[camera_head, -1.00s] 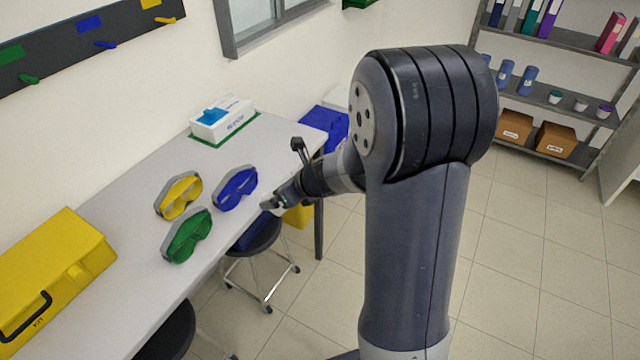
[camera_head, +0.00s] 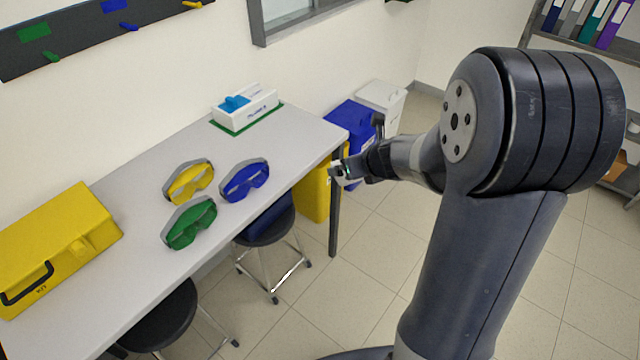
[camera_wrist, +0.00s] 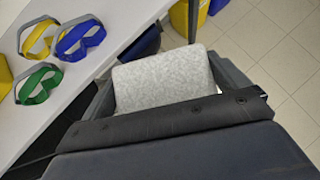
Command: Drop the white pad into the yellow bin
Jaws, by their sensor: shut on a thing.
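The white pad (camera_wrist: 163,80) is pale and mottled and sits between the fingers of my gripper (camera_wrist: 165,75) in the wrist view. My gripper (camera_head: 341,172) is shut on the pad, in the air just off the right end of the table in the head view. The yellow bin (camera_head: 314,194) stands on the floor beyond the table's right end, partly hidden by the table and a stool. A part of the bin also shows at the top of the wrist view (camera_wrist: 180,16). The bin's opening is hidden.
A blue bin (camera_head: 352,117) and a white bin (camera_head: 384,97) stand beyond the yellow one. The table (camera_head: 150,165) holds yellow, blue and green goggles, a yellow case (camera_head: 60,245) and a white box (camera_head: 245,108). Stools (camera_head: 268,222) stand along its front edge.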

